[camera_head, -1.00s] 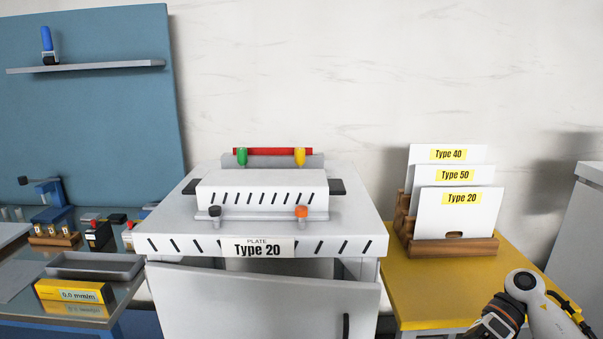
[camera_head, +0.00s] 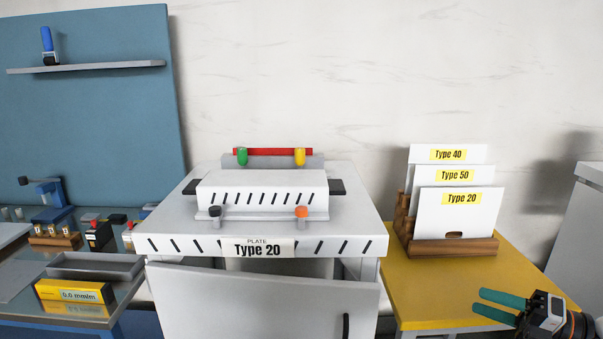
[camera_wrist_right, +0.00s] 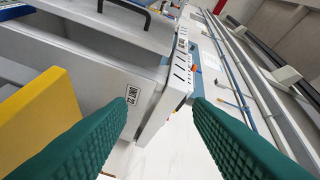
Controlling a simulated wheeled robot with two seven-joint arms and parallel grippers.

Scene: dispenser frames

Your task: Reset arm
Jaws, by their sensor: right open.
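My right gripper (camera_head: 500,306) is at the lower right in the head view, over the front right part of the yellow table. Its two green fingers point left, stand apart and hold nothing. In the right wrist view the green fingers (camera_wrist_right: 165,125) are spread wide with only background between them. The white machine with the plate label "Type 20" (camera_head: 257,249) stands left of the gripper, apart from it. My left gripper does not show.
A wooden rack (camera_head: 454,247) with plates labelled Type 40, Type 50 and Type 20 stands on the yellow table (camera_head: 420,290). The machine's front door (camera_head: 265,300) hangs slightly ajar. A grey tray (camera_head: 95,266) and a yellow box (camera_head: 74,291) are at the left.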

